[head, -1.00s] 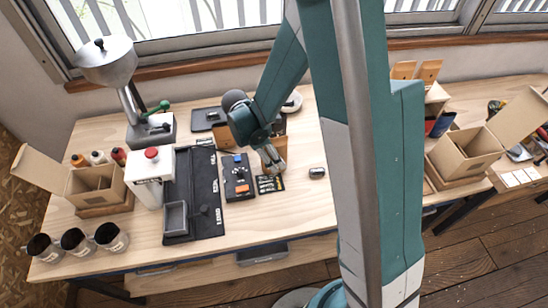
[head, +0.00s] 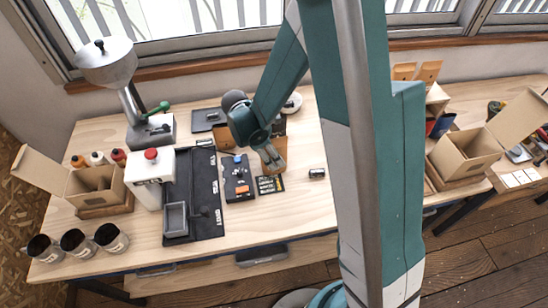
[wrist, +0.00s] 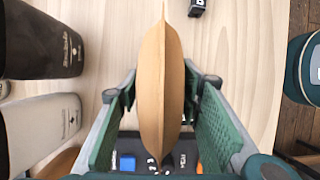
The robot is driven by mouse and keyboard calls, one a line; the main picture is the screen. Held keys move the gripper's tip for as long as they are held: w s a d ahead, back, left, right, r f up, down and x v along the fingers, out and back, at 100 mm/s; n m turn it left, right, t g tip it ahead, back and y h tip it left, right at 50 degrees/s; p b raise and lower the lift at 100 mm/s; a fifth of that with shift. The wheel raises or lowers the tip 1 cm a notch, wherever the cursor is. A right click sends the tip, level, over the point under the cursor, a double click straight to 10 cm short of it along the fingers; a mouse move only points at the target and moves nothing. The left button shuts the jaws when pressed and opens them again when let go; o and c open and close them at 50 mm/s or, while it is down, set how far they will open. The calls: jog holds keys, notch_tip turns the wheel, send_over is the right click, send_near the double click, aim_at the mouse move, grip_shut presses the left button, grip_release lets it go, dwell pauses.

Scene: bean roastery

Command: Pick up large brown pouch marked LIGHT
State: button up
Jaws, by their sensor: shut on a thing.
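A brown pouch (wrist: 161,90) stands edge-on between the two green-padded fingers of my gripper (wrist: 163,125) in the wrist view. My gripper is shut on it. In the head view my gripper (head: 272,158) is over the middle of the table, with the brown pouch (head: 281,148) partly hidden behind it. No LIGHT marking can be read on the pouch from here. I cannot tell whether its base is clear of the table.
A black pouch (wrist: 45,42) and a grey-white pouch (wrist: 42,130) are left of the held pouch in the wrist view. A black card (head: 270,184) and a small dark object (head: 317,173) are near the gripper. Open cardboard boxes stand at both sides.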

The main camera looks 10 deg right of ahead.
aim_at(277, 145)
jog(key=shift+r, duration=4.95)
